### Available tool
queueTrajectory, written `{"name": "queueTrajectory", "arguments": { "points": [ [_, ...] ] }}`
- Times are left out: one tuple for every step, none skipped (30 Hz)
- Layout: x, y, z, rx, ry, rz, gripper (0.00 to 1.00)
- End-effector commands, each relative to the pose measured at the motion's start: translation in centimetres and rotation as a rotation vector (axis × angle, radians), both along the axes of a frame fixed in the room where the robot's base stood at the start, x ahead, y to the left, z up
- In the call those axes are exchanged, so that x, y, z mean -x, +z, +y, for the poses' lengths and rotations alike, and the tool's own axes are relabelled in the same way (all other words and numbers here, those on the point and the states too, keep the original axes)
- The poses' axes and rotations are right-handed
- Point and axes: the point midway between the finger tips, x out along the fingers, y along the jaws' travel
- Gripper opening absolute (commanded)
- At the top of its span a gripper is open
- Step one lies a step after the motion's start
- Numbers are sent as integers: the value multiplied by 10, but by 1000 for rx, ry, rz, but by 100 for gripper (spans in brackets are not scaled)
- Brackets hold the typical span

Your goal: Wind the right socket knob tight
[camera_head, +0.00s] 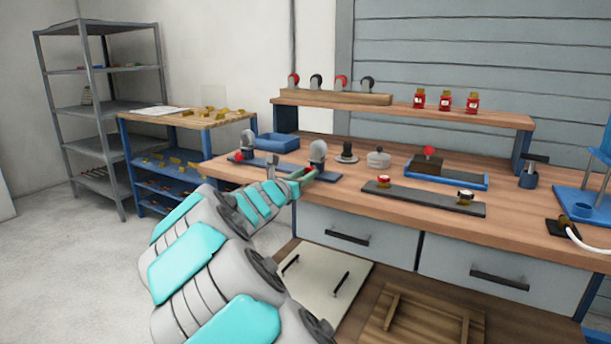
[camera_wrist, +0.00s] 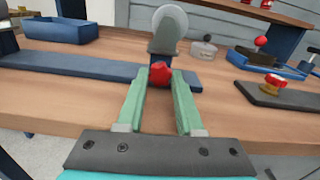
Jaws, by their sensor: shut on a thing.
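A long dark blue bar (camera_head: 262,166) lies along the left front of the bench and carries two upright grey sockets with round heads. The right socket (camera_head: 318,151) also stands straight ahead in the wrist view (camera_wrist: 168,28). Its red knob (camera_wrist: 160,72) sits low on its near side, between the green fingertips of my gripper (camera_wrist: 160,82). How far the right knob is wound in cannot be told.
A blue tray (camera_head: 278,142) stands behind the bar. To the right are a dark stand (camera_head: 347,153), a grey lidded pot (camera_head: 378,158), a blue tray with a red-knobbed block (camera_head: 430,164), and a dark plate (camera_head: 422,198) with two knobs. A raised shelf (camera_head: 460,116) runs behind.

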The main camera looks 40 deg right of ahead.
Motion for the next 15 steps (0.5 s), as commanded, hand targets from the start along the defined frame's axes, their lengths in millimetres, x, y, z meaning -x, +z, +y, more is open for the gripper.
{"name": "queueTrajectory", "arguments": {
  "points": [
    [0, 0, 0, 0, 0, 0, 23],
    [0, 0, 0, 0, 0, 0, 19],
    [0, 0, 0, 0, 1, 0, 15],
    [0, 0, 0, 0, 1, 0, 12],
    [0, 0, 0, 0, 1, 0, 8],
    [0, 0, 0, 0, 1, 0, 4],
    [0, 0, 0, 0, 1, 0, 0],
    [0, 0, 0, 0, 1, 0, 0],
    [0, 0, 0, 0, 1, 0, 0],
    [0, 0, 0, 0, 1, 0, 0],
    [0, 0, 0, 0, 1, 0, 0],
    [0, 0, 0, 0, 1, 0, 0],
    [0, 0, 0, 0, 1, 0, 0],
    [0, 0, 0, 0, 1, 0, 0],
    [0, 0, 0, 0, 1, -1, 0]
  ]
}}
